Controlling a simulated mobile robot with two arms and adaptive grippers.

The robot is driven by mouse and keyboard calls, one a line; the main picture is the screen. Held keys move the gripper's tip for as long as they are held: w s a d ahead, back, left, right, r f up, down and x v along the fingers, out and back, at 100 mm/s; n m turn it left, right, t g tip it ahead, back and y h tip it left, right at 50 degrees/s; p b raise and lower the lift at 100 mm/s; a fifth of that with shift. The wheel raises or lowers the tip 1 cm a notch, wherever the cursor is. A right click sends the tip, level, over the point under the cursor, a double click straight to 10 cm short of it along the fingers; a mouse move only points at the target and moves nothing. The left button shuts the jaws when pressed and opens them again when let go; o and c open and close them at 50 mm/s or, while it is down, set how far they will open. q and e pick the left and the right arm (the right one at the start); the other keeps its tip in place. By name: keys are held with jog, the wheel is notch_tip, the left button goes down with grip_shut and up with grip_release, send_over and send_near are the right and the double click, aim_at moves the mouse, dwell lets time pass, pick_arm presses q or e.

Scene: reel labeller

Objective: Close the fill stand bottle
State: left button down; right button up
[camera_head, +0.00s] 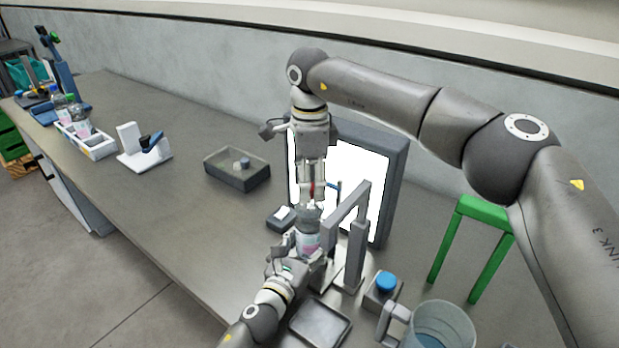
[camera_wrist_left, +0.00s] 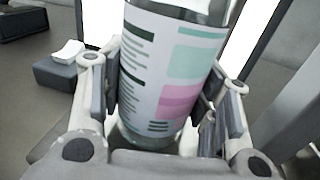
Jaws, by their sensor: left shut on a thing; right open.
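The bottle (camera_head: 308,241), clear with a white, green and pink label, stands upright at the fill stand (camera_head: 357,250). It fills the middle of the left wrist view (camera_wrist_left: 170,75), where its top is out of frame. My left gripper (camera_head: 297,250) is shut around the bottle's lower part; its fingers (camera_wrist_left: 165,105) press on both sides. My right gripper (camera_head: 311,203) points down directly over the bottle's top and is open. Its fingers hide the bottle's mouth, so I cannot tell whether a cap is there. A blue cap (camera_head: 386,280) sits on a small grey block.
A bright light panel (camera_head: 362,185) stands behind the bottle. A clear jug (camera_head: 443,325) and a grey tray (camera_head: 320,326) are near the front. A dark open box (camera_head: 238,178) and a white bottle rack (camera_head: 99,151) lie left.

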grip_shut()
jog(key=m, duration=0.6)
jog(key=shift+m, duration=0.3)
jog(key=m, duration=0.4)
jog(key=shift+m, duration=0.3)
jog(key=m, duration=0.3)
jog(key=shift+m, duration=0.3)
jog(key=shift+o, duration=0.7)
grip_release()
jog(key=shift+r, duration=0.1)
notch_tip(320, 180, up, 12)
